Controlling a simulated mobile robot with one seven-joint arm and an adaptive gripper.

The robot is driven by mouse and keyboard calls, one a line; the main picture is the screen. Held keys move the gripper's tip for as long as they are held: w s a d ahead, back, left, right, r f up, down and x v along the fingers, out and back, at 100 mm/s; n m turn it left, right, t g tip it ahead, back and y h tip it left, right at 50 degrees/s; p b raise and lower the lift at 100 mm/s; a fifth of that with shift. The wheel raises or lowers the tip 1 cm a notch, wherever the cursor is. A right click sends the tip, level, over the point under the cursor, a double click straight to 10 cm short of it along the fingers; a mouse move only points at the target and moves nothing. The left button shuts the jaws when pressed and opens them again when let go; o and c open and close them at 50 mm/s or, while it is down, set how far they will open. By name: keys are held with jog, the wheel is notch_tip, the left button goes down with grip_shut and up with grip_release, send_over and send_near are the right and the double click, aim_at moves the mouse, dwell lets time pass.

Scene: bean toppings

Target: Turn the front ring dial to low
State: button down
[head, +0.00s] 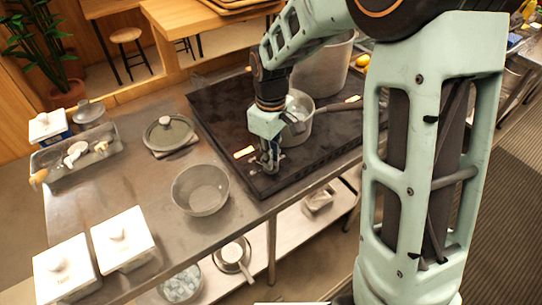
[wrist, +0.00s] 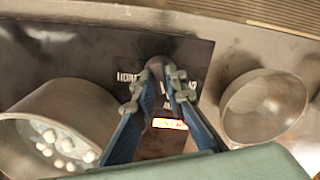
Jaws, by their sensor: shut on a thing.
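The black cooktop (head: 225,110) has its front panel under my gripper (head: 270,163). In the wrist view my gripper (wrist: 159,78) has its fingertips closed around a small dark round dial (wrist: 155,63). White lettering surrounds the dial, partly covered by the fingers; I cannot read which setting it points to. A small glowing orange-white display (wrist: 169,123) lies between the fingers in the wrist view, and a lit strip (head: 243,152) shows left of my gripper in the head view. The dial itself is hidden behind the gripper in the head view.
A small pot (head: 301,128) stands just behind my gripper; a pot with white beans (wrist: 75,112) shows in the wrist view. A large pot (head: 322,72) stands farther back. A metal bowl (head: 200,190) sits left of the cooktop, with lidded white containers (head: 122,240) toward the front left.

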jog(key=c, duration=2)
grip_release()
jog(key=shift+o, duration=0.2)
notch_tip(320, 180, up, 12)
